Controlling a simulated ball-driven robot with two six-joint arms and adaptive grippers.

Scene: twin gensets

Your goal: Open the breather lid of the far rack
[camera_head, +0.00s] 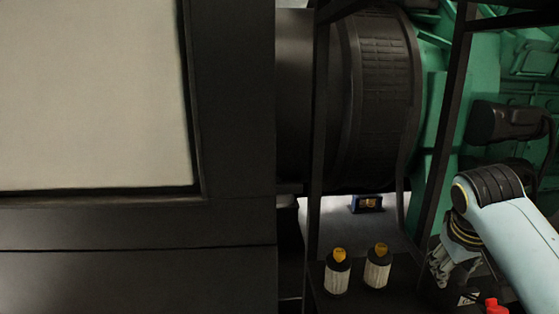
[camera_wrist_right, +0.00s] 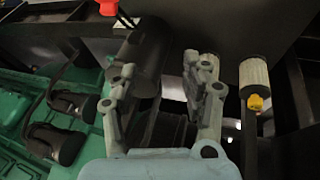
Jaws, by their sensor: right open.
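I cannot pick out a breather lid for certain in either view. The green engine (camera_head: 485,75) stands at the upper right behind dark rack posts (camera_head: 453,110), with a black cylindrical part (camera_head: 492,122) on its side. It also shows in the right wrist view (camera_wrist_right: 25,95) at the left. My right gripper (camera_head: 447,268) is low at the right of the head view, by the dark shelf. In the right wrist view its two fingers (camera_wrist_right: 160,70) are apart with nothing held between them. A dark cylinder (camera_wrist_right: 140,55) shows beyond them. My left gripper is out of view.
Two white-labelled bottles with yellow caps, left (camera_head: 337,275) and right (camera_head: 377,268), stand on the shelf left of my right gripper. A red object (camera_head: 496,306) is at the bottom right. A large dark cabinet (camera_head: 238,130) fills the left. A blue box (camera_head: 366,204) lies behind.

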